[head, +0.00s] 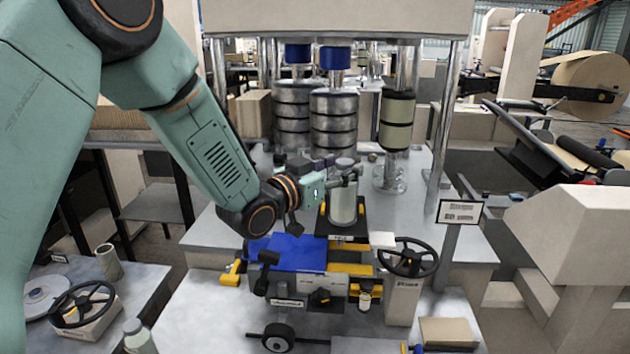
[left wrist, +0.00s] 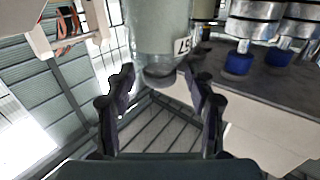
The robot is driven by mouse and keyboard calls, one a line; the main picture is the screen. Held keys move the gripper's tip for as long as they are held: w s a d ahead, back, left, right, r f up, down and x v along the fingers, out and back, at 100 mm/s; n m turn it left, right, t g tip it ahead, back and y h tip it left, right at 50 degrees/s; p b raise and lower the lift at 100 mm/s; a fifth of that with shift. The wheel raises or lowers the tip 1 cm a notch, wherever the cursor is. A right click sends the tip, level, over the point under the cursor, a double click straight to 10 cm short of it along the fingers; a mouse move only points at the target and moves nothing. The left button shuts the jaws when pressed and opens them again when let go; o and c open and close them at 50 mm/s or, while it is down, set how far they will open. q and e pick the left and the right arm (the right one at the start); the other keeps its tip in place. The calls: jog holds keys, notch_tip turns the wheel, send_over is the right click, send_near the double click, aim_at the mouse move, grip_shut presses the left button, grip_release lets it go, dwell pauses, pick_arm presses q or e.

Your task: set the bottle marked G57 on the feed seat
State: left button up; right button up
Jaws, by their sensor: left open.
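A pale grey-green bottle (head: 343,206) stands upright on a black seat with yellow corner pieces (head: 345,232) at the centre of the head view. In the left wrist view the bottle (left wrist: 160,28) fills the top middle. Its white label is partly cut off, showing "57". My left gripper (head: 345,170) is at the bottle's upper end. In the left wrist view the open fingers (left wrist: 158,78) stand on either side of the bottle's end, with gaps visible. The seat's small label is too small to read. My right gripper is not in view.
Metal rollers (head: 333,125) stand behind the bottle. A blue plate (head: 290,252) lies in front on the left, and a black handwheel (head: 408,258) stands at right. Another handwheel (head: 80,303) and a pale bottle (head: 138,337) are at lower left. A small sign (head: 460,212) stands right.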

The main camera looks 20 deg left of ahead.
pick_arm(q)
jog(key=shift+b+v, duration=0.6)
jog(key=shift+v, duration=3.95)
jog(key=s+d+f+n+g+y, duration=0.15)
jog(key=s+f+g, duration=0.3)
jog(key=f, duration=0.75)
jog(key=s+f+n+g+y, duration=0.1)
jog(key=s+f+g+y, duration=0.15)
jog(key=s+f, duration=0.7)
jog(key=s+a+f+n+g+y, duration=0.1)
jog(key=s+f+g, duration=0.8)
jog(key=s+f, duration=1)
jog(key=s+n+y, duration=0.1)
jog(key=s, duration=0.3)
jog(key=shift+s+a+f+g, duration=0.2)
jog(key=shift+g, duration=0.1)
jog(key=shift+w, duration=0.1)
